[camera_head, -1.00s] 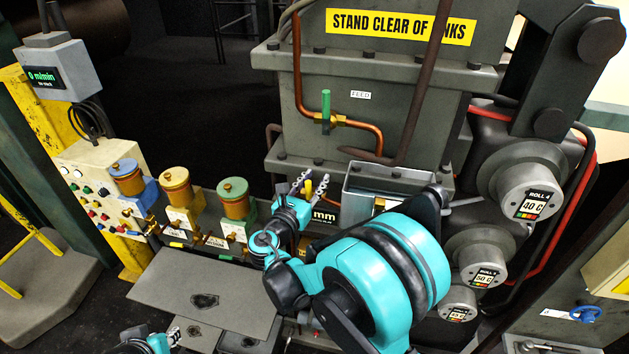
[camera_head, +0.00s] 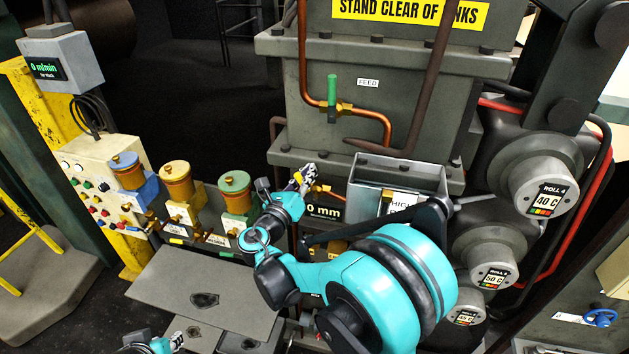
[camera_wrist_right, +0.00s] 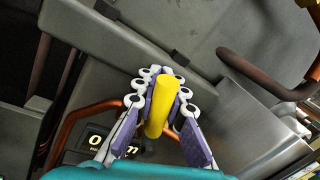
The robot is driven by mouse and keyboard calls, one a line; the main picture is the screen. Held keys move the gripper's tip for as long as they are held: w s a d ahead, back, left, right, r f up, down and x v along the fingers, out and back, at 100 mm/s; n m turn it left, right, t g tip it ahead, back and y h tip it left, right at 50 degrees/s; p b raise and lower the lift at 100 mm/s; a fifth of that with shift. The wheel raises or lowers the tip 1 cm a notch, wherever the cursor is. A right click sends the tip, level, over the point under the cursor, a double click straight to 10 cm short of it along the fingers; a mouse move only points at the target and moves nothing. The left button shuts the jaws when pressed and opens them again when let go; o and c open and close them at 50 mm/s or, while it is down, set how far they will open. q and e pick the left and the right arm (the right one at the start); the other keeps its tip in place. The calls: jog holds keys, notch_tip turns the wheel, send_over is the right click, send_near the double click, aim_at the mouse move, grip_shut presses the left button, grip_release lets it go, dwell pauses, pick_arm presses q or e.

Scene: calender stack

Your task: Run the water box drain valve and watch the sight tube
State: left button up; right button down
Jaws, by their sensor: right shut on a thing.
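My right gripper (camera_head: 304,178) is shut on a yellow valve handle (camera_wrist_right: 160,107), which stands up between the pads in the right wrist view. The handle's copper pipe (camera_head: 330,190) runs right towards an open-topped grey metal box (camera_head: 430,174). A label starting "HIGH" (camera_head: 399,199) shows at the box, partly covered by my arm. A display reading 0 mm (camera_head: 325,211) sits just below the gripper. My left gripper (camera_head: 177,340) shows only in part at the bottom edge; its jaws are unclear. I cannot make out a sight tube.
A green-handled valve (camera_head: 332,97) on the feed pipe is above. Blue, yellow and green capped pots (camera_head: 177,182) stand left, behind a grey plate (camera_head: 203,290). Rolls marked 40 C (camera_head: 552,200) and 50 C are at right. A brown pipe (camera_head: 425,95) hangs close above the box.

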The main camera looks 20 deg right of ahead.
jog(key=c, duration=1.6)
grip_release()
jog(key=shift+o, duration=0.2)
jog(key=shift+a, duration=0.1)
jog(key=v, duration=1.2)
jog(key=shift+o, duration=0.3)
